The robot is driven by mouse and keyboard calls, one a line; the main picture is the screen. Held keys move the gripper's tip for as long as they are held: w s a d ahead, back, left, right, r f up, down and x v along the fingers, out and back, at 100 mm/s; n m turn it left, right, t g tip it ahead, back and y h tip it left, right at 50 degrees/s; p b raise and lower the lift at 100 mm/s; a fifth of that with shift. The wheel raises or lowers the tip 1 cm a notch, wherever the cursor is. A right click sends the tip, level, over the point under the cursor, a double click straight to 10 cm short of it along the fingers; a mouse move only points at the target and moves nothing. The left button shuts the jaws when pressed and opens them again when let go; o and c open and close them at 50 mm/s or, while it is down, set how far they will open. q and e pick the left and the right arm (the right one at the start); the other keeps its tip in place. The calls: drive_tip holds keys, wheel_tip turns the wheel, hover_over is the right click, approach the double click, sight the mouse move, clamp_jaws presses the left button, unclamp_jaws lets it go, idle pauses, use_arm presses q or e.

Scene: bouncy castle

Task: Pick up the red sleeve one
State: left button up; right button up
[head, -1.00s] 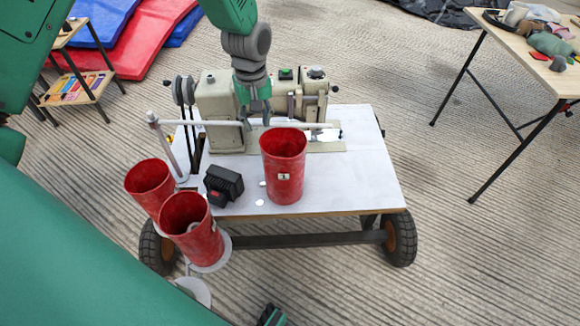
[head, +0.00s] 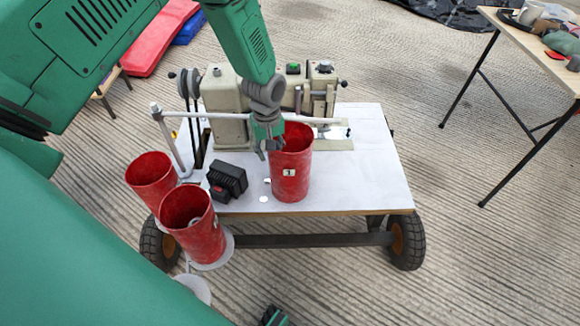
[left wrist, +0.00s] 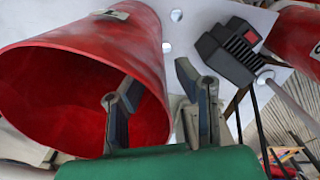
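The red sleeve marked 1 (head: 291,178) stands upright on the white cart top. In the left wrist view its wide open mouth and red wall (left wrist: 142,32) fill the upper left. My left gripper (head: 268,150) is at the left side of its rim, fingers pointing down. In the wrist view the open fingers (left wrist: 158,82) straddle the rim. One finger overlaps the mouth and the other is outside the wall; contact cannot be told.
Two more red sleeves (head: 152,178) (head: 193,226) stand at the cart's left side. A black box (head: 227,181) sits close left of sleeve 1. A beige machine (head: 225,110) with a horizontal bar is behind. The cart top (head: 365,185) is clear at right.

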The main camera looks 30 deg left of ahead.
use_arm(q)
drive_tip(key=shift+f, duration=0.1)
clamp_jaws()
